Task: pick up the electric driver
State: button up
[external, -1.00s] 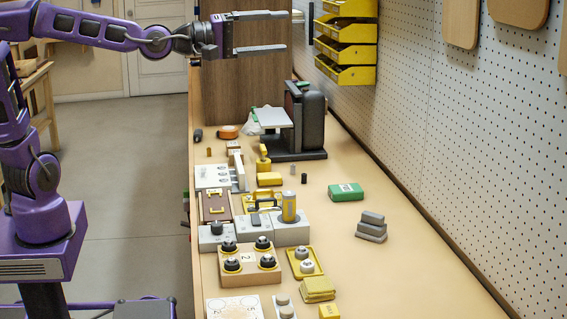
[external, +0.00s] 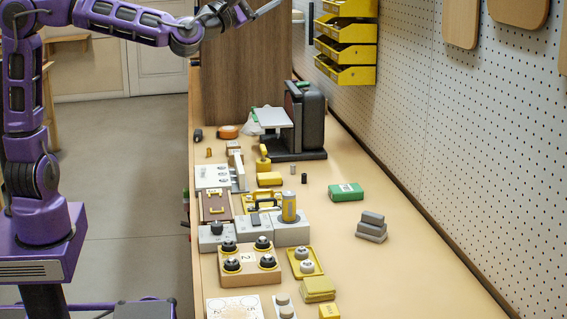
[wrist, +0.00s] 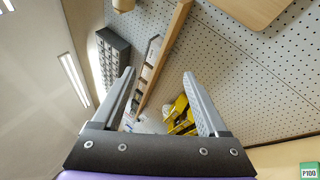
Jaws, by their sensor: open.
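My gripper (wrist: 159,74) is open, with its two grey fingers spread and nothing held between them in the wrist view. In the external view my gripper (external: 262,9) is at the top edge, partly cut off, high above the bench and well apart from everything on it. I cannot pick out the electric driver for sure. A small upright yellow thing (external: 263,159) just in front of the black machine could be it, but it is too small to tell. No driver shows in the wrist view.
The bench (external: 400,270) holds a black machine (external: 310,120), a green box (external: 346,192), grey blocks (external: 371,226), a yellow can (external: 289,206) and a wooden block with black knobs (external: 250,279). Yellow bins (external: 345,53) hang on the pegboard (external: 480,130). The bench's right front is clear.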

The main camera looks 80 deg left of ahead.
jog(key=w+a+f+m+g+h, duration=0.1)
jog(key=w+a+f+m+h, duration=0.15)
jog(key=f+m, duration=0.6)
jog(key=m+g+h+b, duration=0.1)
jog(key=m+g+h, duration=0.35)
jog(key=m, duration=0.75)
send_over(289, 207)
jog(key=s+a, duration=0.1)
jog(key=s, duration=0.1)
notch_tip(289, 207, down, 33)
jog(key=s+f+m, duration=0.1)
jog(key=f, duration=0.2)
jog(key=s+f+m+g, duration=0.1)
jog(key=f+m, duration=0.1)
jog(key=f, duration=0.1)
jog(key=s+f+m, duration=0.2)
jog(key=f, duration=0.1)
jog(key=shift+d+f+m+g+h, duration=0.2)
jog(key=shift+d+m+g+h, duration=0.05)
jog(key=shift+d+h, duration=0.15)
jog(key=shift+w+f, duration=0.1)
jog(key=shift+f, duration=0.15)
jog(key=x, duration=0.7)
jog(key=shift+a, duration=0.1)
grip_shut()
jog(key=shift+r, duration=0.1)
